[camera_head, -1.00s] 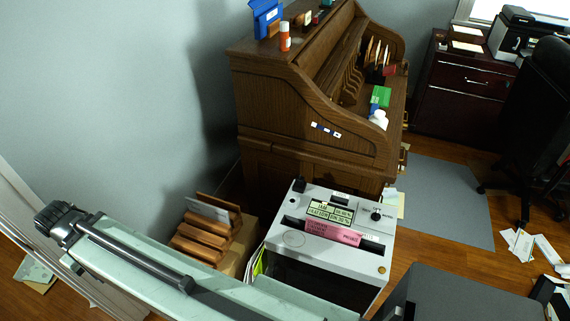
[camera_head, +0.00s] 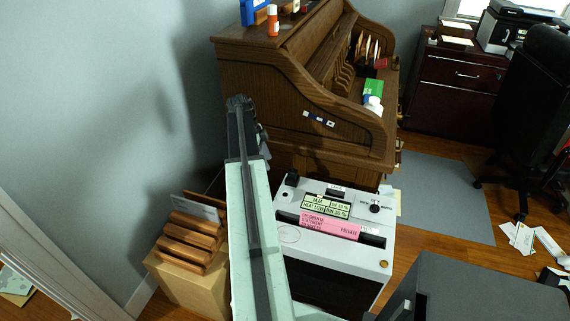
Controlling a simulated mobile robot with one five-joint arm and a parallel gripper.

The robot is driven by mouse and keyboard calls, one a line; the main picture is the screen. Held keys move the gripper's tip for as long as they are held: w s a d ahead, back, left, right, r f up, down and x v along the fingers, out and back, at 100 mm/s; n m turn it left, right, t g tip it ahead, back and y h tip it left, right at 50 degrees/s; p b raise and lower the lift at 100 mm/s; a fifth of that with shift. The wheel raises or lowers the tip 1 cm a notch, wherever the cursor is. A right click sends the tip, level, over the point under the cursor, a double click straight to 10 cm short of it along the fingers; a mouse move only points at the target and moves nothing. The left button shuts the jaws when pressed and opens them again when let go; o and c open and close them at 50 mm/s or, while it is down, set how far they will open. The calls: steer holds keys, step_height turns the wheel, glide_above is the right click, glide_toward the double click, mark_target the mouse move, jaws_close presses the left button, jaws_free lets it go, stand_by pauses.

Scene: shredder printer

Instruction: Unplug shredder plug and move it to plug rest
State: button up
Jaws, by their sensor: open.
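The shredder (camera_head: 305,250) is a light grey machine with a pink slip across its top, a green-lit display and a small dial. A small black block (camera_head: 291,178) stands on its far left corner; I cannot tell whether this is the plug or the plug rest. No wall outlet or plug can be made out. My gripper (camera_head: 240,103) is at the far end of my pale green arm, in front of the desk's left side, beyond and left of the shredder. It is open, with nothing visible in it.
A brown roll-top desk (camera_head: 285,95) stands behind the shredder. A wooden letter rack (camera_head: 192,240) sits on a tan box (camera_head: 188,285) at the left, by the wall. A dark cabinet (camera_head: 455,90) and a black office chair (camera_head: 540,100) are at the right. Papers lie on the floor there.

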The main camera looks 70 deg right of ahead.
mark_target(293, 171)
steer(key=s+d+m, duration=0.3)
steer(key=s+d, duration=0.2)
steer(key=s, duration=0.2)
steer(key=shift+g, duration=0.3)
steer(key=b+x, duration=0.5)
steer(key=w+b+x, duration=0.1)
steer(key=b+x, duration=0.2)
steer(key=shift+s+a+f, duration=0.15)
steer(key=shift+a+f, duration=0.2)
steer(key=shift+a, duration=0.05)
steer(key=shift+r, duration=0.15)
jaws_close()
stand_by(0.3)
steer(key=shift+r+p, duration=0.6)
steer(key=shift+p, duration=0.25)
steer(key=c, duration=0.8)
jaws_free()
jaws_close()
